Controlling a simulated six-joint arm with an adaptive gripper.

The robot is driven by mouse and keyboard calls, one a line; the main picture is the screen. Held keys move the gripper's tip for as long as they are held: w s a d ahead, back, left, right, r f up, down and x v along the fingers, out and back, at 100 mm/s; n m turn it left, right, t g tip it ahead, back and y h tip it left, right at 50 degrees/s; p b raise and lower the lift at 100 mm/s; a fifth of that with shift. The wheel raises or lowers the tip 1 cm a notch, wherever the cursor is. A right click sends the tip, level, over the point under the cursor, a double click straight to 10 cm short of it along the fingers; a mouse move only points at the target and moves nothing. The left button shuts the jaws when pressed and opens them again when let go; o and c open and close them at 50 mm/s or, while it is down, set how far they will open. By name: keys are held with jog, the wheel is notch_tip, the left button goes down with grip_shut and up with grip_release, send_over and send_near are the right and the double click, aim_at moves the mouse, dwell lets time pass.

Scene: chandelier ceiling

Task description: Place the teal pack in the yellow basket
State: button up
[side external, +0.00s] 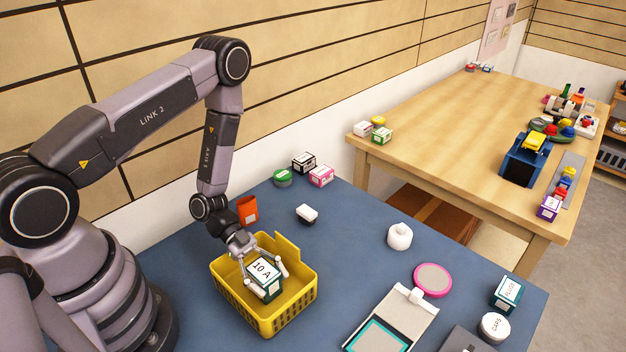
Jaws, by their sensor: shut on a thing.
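The teal pack (267,284), a small box with a white top marked "10 A", is in my gripper (264,270). My gripper is shut on it, with fingers on either side. The yellow basket (257,317) stands on the blue table in front of my arm. The pack shows within the basket's outline, inside or just above its opening. I cannot tell whether the pack touches the basket floor, because the front wall and the fingers hide its lower part.
An orange container (247,210) stands behind the basket. A white-topped block (307,213), a white round jar (399,236), a pink disc (433,279) and a scale-like device (392,322) lie to the right. Small boxes (320,176) sit at the back. Blue table surface between them is clear.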

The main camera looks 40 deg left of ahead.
aim_at(260, 266)
jog(key=shift+f, duration=0.1)
jog(key=o, duration=1.3)
jog(key=v, duration=0.4)
jog(key=shift+w+a, duration=0.1)
jog(key=shift+a, duration=0.15)
jog(key=r, duration=0.6)
jog(key=shift+a+r, duration=0.15)
jog(key=shift+a, duration=0.1)
jog(key=shift+r, duration=0.65)
